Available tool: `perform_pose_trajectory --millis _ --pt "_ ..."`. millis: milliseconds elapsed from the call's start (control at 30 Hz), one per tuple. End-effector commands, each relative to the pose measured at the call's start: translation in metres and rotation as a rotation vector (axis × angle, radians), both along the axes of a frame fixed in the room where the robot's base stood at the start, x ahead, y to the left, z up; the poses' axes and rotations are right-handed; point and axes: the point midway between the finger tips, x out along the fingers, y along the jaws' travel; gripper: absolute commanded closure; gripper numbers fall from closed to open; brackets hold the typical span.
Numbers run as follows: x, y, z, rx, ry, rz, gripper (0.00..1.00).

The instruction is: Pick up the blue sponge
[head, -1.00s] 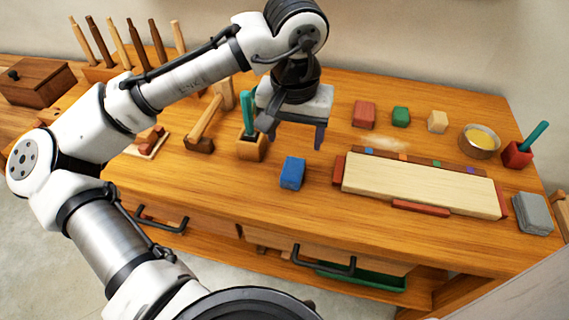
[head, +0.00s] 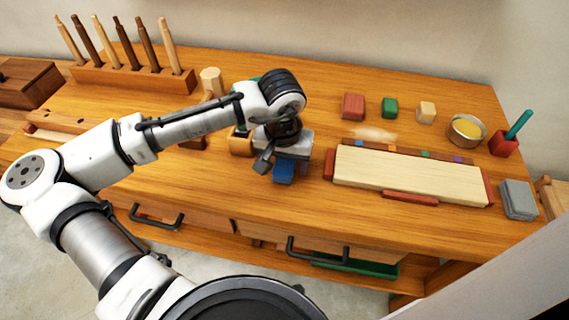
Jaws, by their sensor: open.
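The blue sponge (head: 284,174) is a small blue block on the wooden workbench, left of the long pale board. Its upper part is hidden behind my gripper. My gripper (head: 284,168) points down right over the sponge, with its fingers low around or just in front of it. The jaws are open. I cannot tell whether the fingers touch the sponge.
A pale board (head: 410,174) with red ends lies right of the gripper. Red (head: 353,107), green (head: 390,108) and light wood (head: 426,112) blocks stand behind it. A bowl (head: 466,131), a red holder (head: 503,144) and a grey stack (head: 519,200) are at the right. A tool rack (head: 130,80) stands back left.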

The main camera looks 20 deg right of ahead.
Motion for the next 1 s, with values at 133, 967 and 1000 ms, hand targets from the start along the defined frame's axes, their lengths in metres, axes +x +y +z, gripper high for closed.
perform_pose_trajectory --millis 133,967,1000 --pt "0.000 0.000 -0.002 -0.001 0.001 0.000 0.34" --pt "0.001 0.000 0.005 0.000 -0.002 0.000 0.81" --pt "0.001 0.000 0.008 0.000 -0.002 0.000 0.81"
